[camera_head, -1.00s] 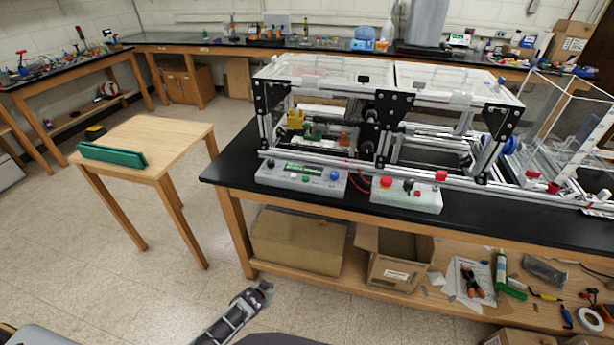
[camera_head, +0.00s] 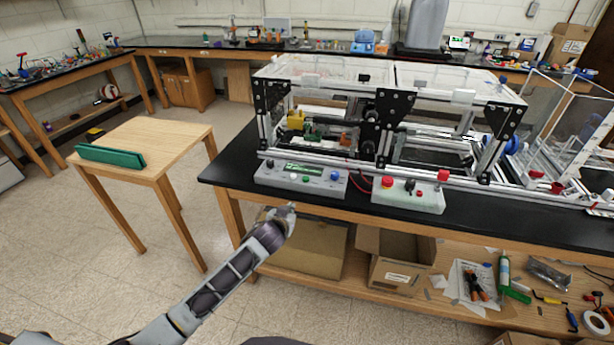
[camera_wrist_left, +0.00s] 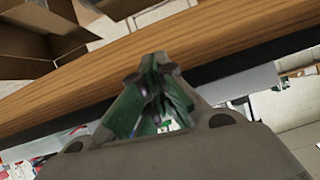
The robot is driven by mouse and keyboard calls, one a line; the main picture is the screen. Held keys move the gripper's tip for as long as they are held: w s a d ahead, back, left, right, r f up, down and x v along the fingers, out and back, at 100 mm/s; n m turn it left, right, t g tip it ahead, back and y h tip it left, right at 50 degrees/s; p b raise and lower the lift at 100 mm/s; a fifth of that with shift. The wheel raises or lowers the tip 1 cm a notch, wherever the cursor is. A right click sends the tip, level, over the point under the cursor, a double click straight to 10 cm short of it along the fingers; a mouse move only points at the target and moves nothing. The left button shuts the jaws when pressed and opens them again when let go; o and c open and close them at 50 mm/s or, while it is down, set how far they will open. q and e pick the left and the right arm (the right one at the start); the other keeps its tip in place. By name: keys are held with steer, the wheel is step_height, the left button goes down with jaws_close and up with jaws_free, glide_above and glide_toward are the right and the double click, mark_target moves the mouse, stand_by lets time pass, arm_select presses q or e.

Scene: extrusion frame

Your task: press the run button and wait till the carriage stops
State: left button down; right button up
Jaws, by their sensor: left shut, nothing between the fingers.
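The extrusion frame (camera_head: 384,104) stands on the black-topped bench. I cannot read which button is run. A yellow block (camera_head: 296,119) sits inside the frame on the left; I cannot tell whether it is the carriage. My left gripper (camera_head: 289,211) is shut and empty, just in front of the bench edge, below the grey box. In the left wrist view its closed fingers (camera_wrist_left: 155,75) cross the wooden edge.
The bench's wooden front edge (camera_head: 330,208) lies close to my left gripper. Cardboard boxes (camera_head: 395,272) and loose tools fill the shelf below. A small wooden table (camera_head: 165,140) with a green bar stands at left, with open floor between.

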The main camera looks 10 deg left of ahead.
arm_select(q)
steer(key=s+d+r+t+b, duration=0.1)
steer(key=d+r, duration=0.3)
steer(key=r, duration=1.3)
steer(key=shift+s+r+n+t+h, duration=0.2)
steer(key=shift+n+t+h, duration=0.1)
steer(key=shift+t, duration=0.6)
arm_select(e)
steer(key=shift+w+d+f, duration=0.1)
steer(key=shift+d+f, duration=0.35)
steer(key=shift+f, duration=0.15)
arm_select(q)
steer(key=shift+w, duration=0.2)
steer(key=p, duration=0.1)
glide_above(306, 179)
steer(key=s, duration=0.1)
steer(key=shift+s+d+f, duration=0.1)
steer(key=shift+d+f, duration=0.1)
steer(key=shift+f, duration=0.4)
steer(key=shift+d+f, duration=0.15)
steer(key=shift+f, duration=0.4)
steer(key=shift+s+f, duration=0.1)
steer(key=shift+f, duration=2)
arm_select(e)
steer(key=shift+s+a+r, duration=0.25)
steer(key=shift+a+r, duration=0.35)
steer(key=shift+a, duration=0.1)
steer(key=shift+d, duration=0.2)
